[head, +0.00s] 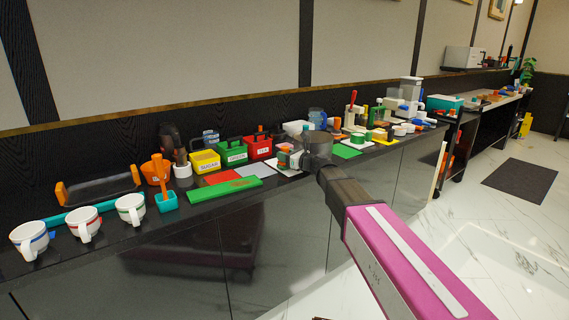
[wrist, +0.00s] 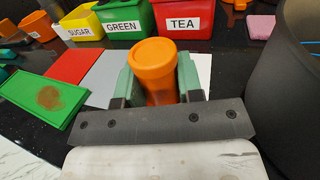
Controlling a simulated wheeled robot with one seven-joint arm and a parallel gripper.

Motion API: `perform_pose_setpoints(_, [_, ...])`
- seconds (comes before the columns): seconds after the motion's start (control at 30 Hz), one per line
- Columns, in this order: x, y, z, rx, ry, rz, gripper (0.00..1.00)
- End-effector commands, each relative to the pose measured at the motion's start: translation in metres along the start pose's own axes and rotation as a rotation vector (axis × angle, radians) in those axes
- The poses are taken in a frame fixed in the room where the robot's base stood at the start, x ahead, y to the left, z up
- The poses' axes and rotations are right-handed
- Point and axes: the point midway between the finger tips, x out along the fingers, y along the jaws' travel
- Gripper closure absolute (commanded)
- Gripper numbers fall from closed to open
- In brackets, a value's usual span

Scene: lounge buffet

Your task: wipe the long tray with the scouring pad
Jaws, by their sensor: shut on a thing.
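A long green tray (head: 225,188) lies near the counter's front edge. It also shows at left in the wrist view (wrist: 30,98), with a brown stain on its surface. My gripper (wrist: 158,78) is shut on an orange round-topped piece (wrist: 155,54), which stands between its pale green fingers. The underside of this piece is hidden, so I cannot tell whether the scouring pad is below it. In the head view my gripper (head: 290,158) is to the right of the tray, over a white sheet, apart from the tray.
Yellow sugar (head: 205,161), green (head: 232,152) and red tea (head: 258,147) boxes stand behind. Red (wrist: 78,67) and grey (wrist: 103,82) sheets lie between gripper and tray. A teal cup with an orange tool (head: 166,200) and white cups (head: 130,209) are left of the tray.

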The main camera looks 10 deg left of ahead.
Motion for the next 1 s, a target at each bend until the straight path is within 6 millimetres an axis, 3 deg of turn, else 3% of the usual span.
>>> perform_pose_setpoints(0.8, [0.000, 0.000, 0.042, 0.001, -0.001, 0.000, 0.90])
perform_pose_setpoints(1.0, [0.000, 0.000, 0.044, 0.000, 0.000, 0.000, 0.90])
